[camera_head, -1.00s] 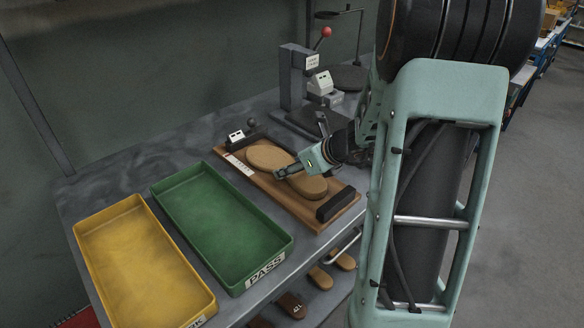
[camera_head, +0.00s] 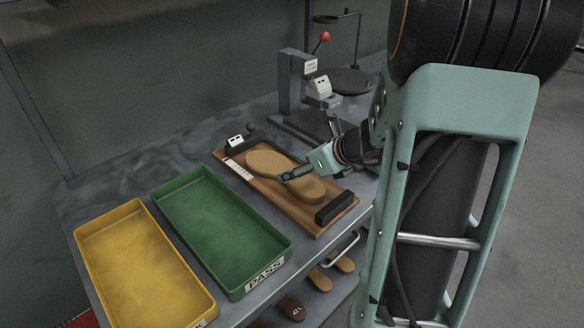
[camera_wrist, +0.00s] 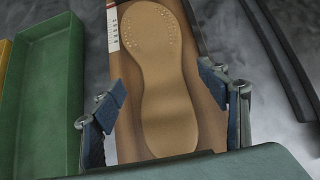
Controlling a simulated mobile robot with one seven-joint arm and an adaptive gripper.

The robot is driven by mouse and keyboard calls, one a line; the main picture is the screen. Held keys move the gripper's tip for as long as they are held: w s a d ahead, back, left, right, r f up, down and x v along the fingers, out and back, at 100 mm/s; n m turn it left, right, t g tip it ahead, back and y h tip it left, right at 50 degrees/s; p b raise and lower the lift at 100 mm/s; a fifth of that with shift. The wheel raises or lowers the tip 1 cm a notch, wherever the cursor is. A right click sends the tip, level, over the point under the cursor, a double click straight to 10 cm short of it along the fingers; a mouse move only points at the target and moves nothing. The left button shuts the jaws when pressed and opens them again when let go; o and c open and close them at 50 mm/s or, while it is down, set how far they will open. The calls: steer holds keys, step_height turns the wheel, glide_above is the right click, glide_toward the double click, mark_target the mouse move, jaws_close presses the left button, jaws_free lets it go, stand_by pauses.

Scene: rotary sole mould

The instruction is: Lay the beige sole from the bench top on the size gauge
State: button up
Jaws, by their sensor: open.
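The beige sole (camera_head: 268,160) lies flat on the wooden board of the size gauge (camera_head: 307,219), lengthwise between the gauge's end blocks. In the wrist view the sole (camera_wrist: 157,75) runs along the board, beside a white printed scale (camera_wrist: 112,28). My gripper (camera_head: 285,178) is just over the sole's narrow middle and hides part of it in the head view. In the wrist view my gripper's fingers (camera_wrist: 168,98) are spread apart, one on each side of the sole, with nothing between them held.
A green PASS tray (camera_head: 220,225) and a yellow tray (camera_head: 140,265) stand left of the gauge, both empty. A press-like device with a red knob (camera_head: 325,36) stands behind. Several soles (camera_head: 320,280) lie on a shelf below the bench's front edge.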

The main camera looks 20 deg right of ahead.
steer(key=p+v, duration=0.1)
steer(key=v, duration=0.6)
steer(key=shift+s+r, duration=0.25)
steer(key=shift+r, duration=0.05)
